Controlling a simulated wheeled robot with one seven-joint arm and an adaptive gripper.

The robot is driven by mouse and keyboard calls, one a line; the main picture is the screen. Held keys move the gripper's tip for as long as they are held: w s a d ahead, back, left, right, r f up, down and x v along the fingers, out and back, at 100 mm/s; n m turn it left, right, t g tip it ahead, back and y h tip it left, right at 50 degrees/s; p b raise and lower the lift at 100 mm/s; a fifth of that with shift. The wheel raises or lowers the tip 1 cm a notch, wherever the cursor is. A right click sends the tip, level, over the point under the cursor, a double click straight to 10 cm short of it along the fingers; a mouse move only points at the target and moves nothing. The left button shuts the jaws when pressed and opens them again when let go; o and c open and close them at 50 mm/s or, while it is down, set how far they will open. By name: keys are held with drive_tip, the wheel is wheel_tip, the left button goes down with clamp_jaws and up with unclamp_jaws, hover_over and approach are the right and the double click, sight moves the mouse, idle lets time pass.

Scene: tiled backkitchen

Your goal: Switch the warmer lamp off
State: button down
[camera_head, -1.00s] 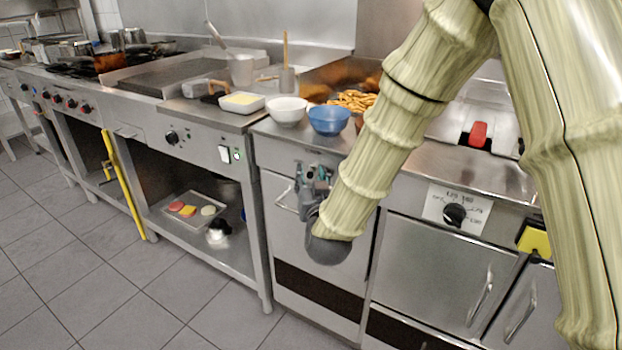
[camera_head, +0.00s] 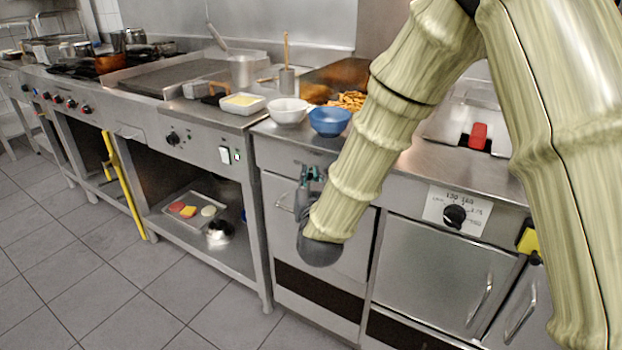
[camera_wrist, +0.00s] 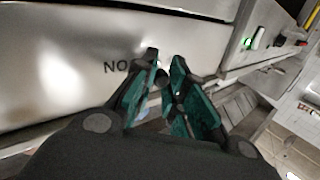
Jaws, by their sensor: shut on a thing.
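My gripper (camera_head: 311,176) is at the metal front panel below the bowls, its teal fingers pointing at the panel. In the wrist view the fingers (camera_wrist: 164,66) reach the panel right beside black letters that read "NO" in this picture. They are closed around a small dark switch (camera_wrist: 162,78), mostly hidden between the fingertips. The warmer lamp itself cannot be made out in either view. Fries (camera_head: 350,101) lie in the steel bay above, partly behind my arm.
A white bowl (camera_head: 289,111) and a blue bowl (camera_head: 329,121) stand near the counter edge above. Left is a panel with a switch (camera_head: 225,155); a green light (camera_wrist: 257,40) shows in the wrist view. A dial (camera_head: 454,215) is to the right.

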sight(310, 165)
drive_tip(key=m+h+p, duration=0.1)
drive_tip(key=h, duration=0.1)
drive_tip(key=a+m+h+p, duration=0.1)
drive_tip(key=m+h, duration=0.1)
drive_tip(key=a+m+h, duration=0.1)
drive_tip(key=h, duration=0.2)
drive_tip(key=shift+w+r+m+g+p, duration=0.2)
drive_tip(key=shift+w+m+g+p, duration=0.1)
drive_tip(key=shift+w+g+p, duration=0.1)
drive_tip(key=shift+w+a+f+m+g+h+p, duration=0.1)
drive_tip(key=shift+w+a+m+g+h+p, duration=0.2)
drive_tip(key=shift+m+h, duration=0.4)
drive_tip(key=shift+w+a+r+m+g+h+p, duration=0.1)
drive_tip(key=shift+m+g+h+p, duration=0.3)
drive_tip(key=shift+h, duration=0.55)
drive_tip(key=shift+w+a+f+m+g+h+p, duration=0.1)
drive_tip(key=shift+a+m+g+h+p, duration=0.1)
drive_tip(key=shift+m+g+h, duration=0.5)
drive_tip(key=shift+h, duration=0.35)
drive_tip(key=c, duration=1.4)
unclamp_jaws()
wheel_tip(310, 165, up, 10)
drive_tip(key=shift+f, duration=0.1)
